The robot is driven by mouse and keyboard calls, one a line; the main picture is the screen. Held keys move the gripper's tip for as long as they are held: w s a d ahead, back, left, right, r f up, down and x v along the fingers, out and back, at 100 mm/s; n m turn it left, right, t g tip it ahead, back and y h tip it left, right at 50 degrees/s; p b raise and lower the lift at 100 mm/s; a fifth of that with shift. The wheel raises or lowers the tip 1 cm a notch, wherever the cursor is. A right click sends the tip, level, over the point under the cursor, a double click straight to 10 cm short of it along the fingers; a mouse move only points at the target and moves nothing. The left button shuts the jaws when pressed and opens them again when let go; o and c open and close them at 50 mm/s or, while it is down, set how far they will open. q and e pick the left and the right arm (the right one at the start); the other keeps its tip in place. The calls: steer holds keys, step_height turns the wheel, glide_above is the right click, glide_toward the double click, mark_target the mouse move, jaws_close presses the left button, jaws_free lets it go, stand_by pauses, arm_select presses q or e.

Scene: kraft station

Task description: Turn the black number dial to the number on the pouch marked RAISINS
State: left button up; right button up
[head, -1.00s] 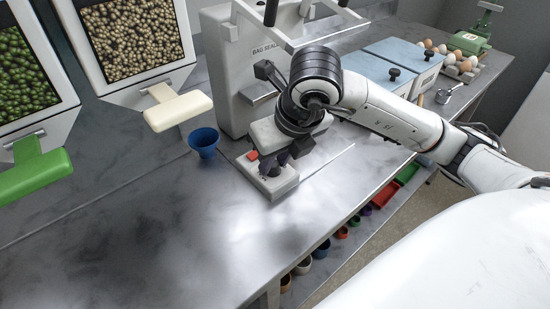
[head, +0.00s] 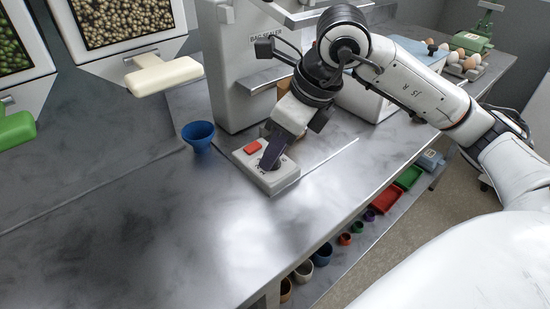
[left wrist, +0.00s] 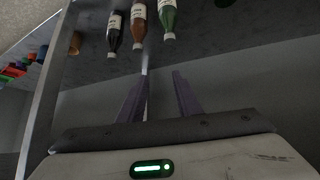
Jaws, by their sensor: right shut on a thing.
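A light grey control box (head: 284,181) with a red button (head: 252,147) sits on the counter in front of the bag sealer. My right gripper (head: 270,160) reaches down onto the box beside the red button. Its dark fingers are shut on the black number dial, which they mostly hide; I cannot read its numbers or setting. My left gripper (left wrist: 160,95) shows in the left wrist view, open and empty, its two fingers apart. No pouch marked RAISINS shows in either view.
The bag sealer (head: 230,75) stands right behind the box. A blue funnel (head: 199,136) is to its left. Dispensers with a cream handle (head: 163,75) and a green handle (head: 15,130) stand at left. Bottles, including a green one (left wrist: 168,18), show in the left wrist view. The front counter is clear.

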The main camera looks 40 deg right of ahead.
steer(key=shift+w+d+n+y+b, duration=0.1)
steer(key=shift+n+y+b, duration=0.35)
steer(key=shift+n, duration=0.55)
steer(key=o, duration=1)
steer(key=shift+o, duration=0.2)
steer(key=shift+r, duration=0.1)
steer(key=v, duration=1)
steer(key=shift+r+p, duration=0.15)
steer(key=shift+p, duration=0.3)
